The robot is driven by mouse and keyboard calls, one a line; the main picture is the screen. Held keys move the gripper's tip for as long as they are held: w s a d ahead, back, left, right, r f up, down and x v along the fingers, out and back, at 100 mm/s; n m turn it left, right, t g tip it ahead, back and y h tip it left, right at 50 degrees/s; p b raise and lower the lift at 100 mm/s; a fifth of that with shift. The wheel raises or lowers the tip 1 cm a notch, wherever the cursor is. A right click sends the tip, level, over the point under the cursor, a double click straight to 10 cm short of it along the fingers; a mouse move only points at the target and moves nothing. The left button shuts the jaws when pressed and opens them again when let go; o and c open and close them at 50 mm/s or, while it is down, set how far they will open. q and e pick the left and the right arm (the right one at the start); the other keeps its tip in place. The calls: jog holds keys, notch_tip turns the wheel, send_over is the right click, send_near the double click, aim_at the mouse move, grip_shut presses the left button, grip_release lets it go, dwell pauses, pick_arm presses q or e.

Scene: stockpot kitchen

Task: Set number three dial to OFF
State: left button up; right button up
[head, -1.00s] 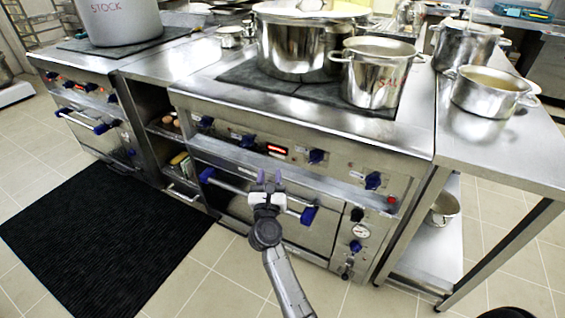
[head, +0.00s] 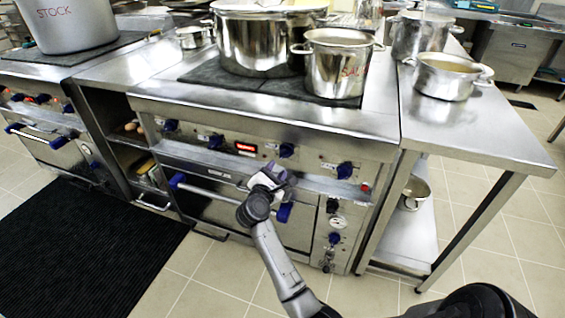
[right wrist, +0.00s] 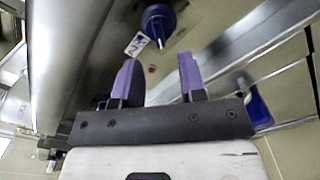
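The stove's front panel (head: 312,158) carries a row of blue dials in the head view. Counted from the left, the third dial (head: 287,150) is just right of a red-lit display (head: 246,148). Its pointer setting is too small to read. My right gripper (head: 274,172) is in front of the panel, just below and left of that dial, apart from it. In the right wrist view the gripper (right wrist: 156,78) is open and empty, its purple-padded fingers apart. A blue dial (right wrist: 158,20) with a white tag lies beyond the fingertips. My left gripper is out of view.
The oven door's bar handle with blue ends (head: 222,193) runs below the panel. Other dials flank the third one, including the rightmost (head: 345,170). A large pot (head: 258,42) and a smaller pot (head: 337,68) stand on top.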

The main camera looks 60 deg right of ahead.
aim_at(283, 157)
jog(key=b+x, duration=0.1)
jog(key=x, duration=0.4)
jog(key=shift+w+b, duration=0.1)
jog(key=shift+b, duration=0.2)
jog(key=shift+w+d, duration=0.1)
jog(key=shift+d, duration=0.6)
jog(key=c, duration=0.5)
grip_shut()
